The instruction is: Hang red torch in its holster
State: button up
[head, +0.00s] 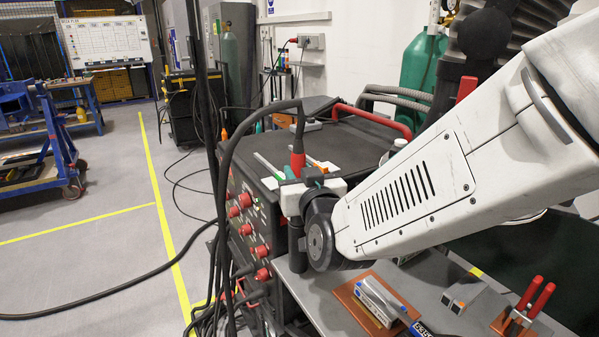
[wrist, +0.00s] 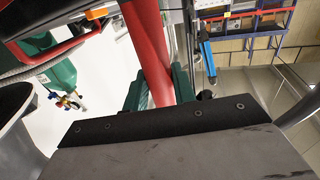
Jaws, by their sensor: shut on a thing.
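The red torch (head: 298,160) stands roughly upright in my gripper (head: 299,178), with a black cable rising from its top and looping down to the left. In the wrist view the red torch body (wrist: 146,45) runs between the green fingers of my gripper (wrist: 158,92), which are shut on it. A black upright tube (head: 297,245) shows just below the gripper; I cannot tell whether it is part of the torch or a holder. The torch's lower end is hidden in the wrist view. I cannot make out the holster for certain.
A black machine (head: 350,137) with red knobs and a red handle stands behind the gripper. A grey bench (head: 318,290) in front carries an orange-brown pad (head: 350,302) and red-handled pliers (head: 532,297). A green cylinder (head: 418,72) stands behind. Floor at left is open, crossed by cable.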

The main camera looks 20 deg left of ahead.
jog(key=o, duration=1.1)
jog(key=shift+f, duration=0.1)
jog(key=shift+c, duration=0.2)
